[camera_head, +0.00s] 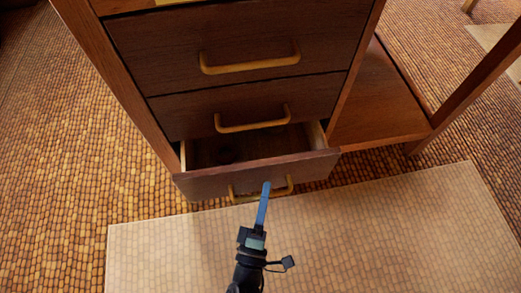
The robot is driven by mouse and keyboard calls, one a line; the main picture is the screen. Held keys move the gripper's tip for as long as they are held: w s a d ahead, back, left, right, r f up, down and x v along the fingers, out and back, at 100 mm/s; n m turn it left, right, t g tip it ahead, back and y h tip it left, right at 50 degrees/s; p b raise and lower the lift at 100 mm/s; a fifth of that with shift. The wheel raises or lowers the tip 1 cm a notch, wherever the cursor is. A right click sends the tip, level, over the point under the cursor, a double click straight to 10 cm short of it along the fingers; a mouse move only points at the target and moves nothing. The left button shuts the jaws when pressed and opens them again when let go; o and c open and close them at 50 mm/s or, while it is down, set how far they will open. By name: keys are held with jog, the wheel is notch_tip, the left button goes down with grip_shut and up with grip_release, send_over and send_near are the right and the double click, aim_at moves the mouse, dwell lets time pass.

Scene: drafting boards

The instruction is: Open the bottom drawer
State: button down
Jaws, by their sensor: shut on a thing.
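The bottom drawer (310,170) of a dark brown wooden cabinet is pulled partway out, and its inside shows from above. A dark round shape inside it is too dim to name. The drawer's yellow bar handle (245,198) is on its front, partly hidden behind my gripper. My gripper (266,188) reaches up from the bottom of the picture and is shut on this handle near its middle. The fingertips overlap in this view, so the grip itself is hard to see.
Two shut drawers with yellow handles, the middle one (180,116) and the upper one (140,45), sit above. A pale mat (390,225) lies on the woven-patterned floor before the cabinet. A low wooden shelf (375,105) and a leg (470,90) stand to the right.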

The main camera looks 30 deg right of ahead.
jog(key=s+a+p, duration=0.1)
jog(key=s+a, duration=0.3)
jog(key=s, duration=1)
jog(key=s+a+p, duration=0.1)
jog(key=s+a, duration=0.3)
jog(key=s, duration=1)
jog(key=shift+s+a, duration=0.2)
jog(key=shift+s, duration=0.2)
jog(key=c, duration=0.9)
grip_release()
jog(key=shift+b+v, duration=1.3)
jog(key=shift+v, duration=5.2)
jog(key=shift+r, duration=0.1)
